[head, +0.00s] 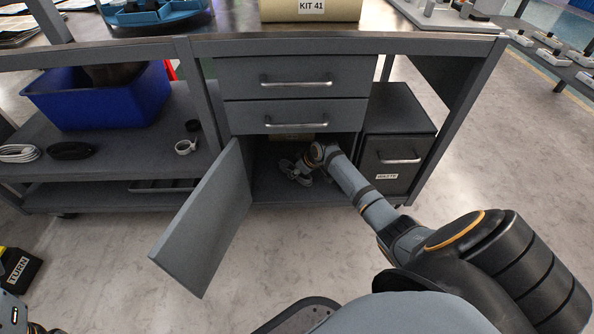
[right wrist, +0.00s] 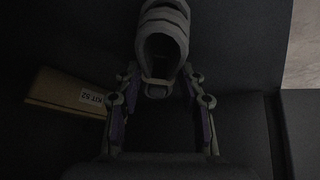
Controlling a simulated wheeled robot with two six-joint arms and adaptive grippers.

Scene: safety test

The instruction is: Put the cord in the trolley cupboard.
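The trolley cupboard (head: 262,188) is below two drawers, with its grey door (head: 208,220) swung open to the left. My right gripper (head: 294,171) reaches inside it and also shows in the right wrist view (right wrist: 161,76). A pale grey looped bundle (right wrist: 163,22), which looks like the cord, lies at and between the fingertips. The fingers stand apart on either side of its lower end. The view is too dark to tell whether they grip it or whether it rests on a surface.
A tan box (right wrist: 65,92) with an upside-down label is inside near the gripper. A WASTE bin (head: 397,160) stands to the right. The left shelf holds a blue crate (head: 95,105), a white coil (head: 18,153) and a black coil (head: 70,151).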

